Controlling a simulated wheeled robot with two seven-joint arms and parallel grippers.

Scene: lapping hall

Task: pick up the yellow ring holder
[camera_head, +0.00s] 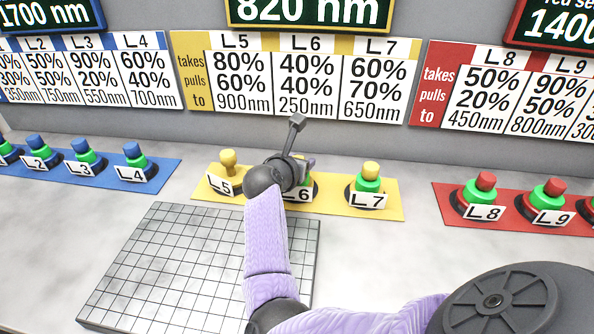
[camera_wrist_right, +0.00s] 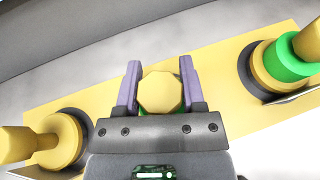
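On the yellow mat (camera_head: 330,207) stand three yellow-topped holders with labels. The L5 holder (camera_head: 228,160) shows a yellow knob and no green ring. The L6 holder (camera_head: 305,188) shows some green and is mostly hidden behind my right gripper. The L7 holder (camera_head: 369,180) has a yellow knob above a green ring. My right gripper (camera_head: 309,163) is over L6. In the right wrist view its two purple fingers (camera_wrist_right: 160,84) flank an octagonal yellow knob (camera_wrist_right: 160,93) that nearly fills the gap. I cannot tell whether they press on it. My left gripper is not in view.
A blue mat (camera_head: 160,178) with blue-topped holders lies left, a red mat (camera_head: 450,200) with red-topped holders right. A black-lined white grid plate (camera_head: 165,255) lies in front. A wall with signs (camera_head: 190,70) stands behind. L5 and L7 stand close on either side of my gripper.

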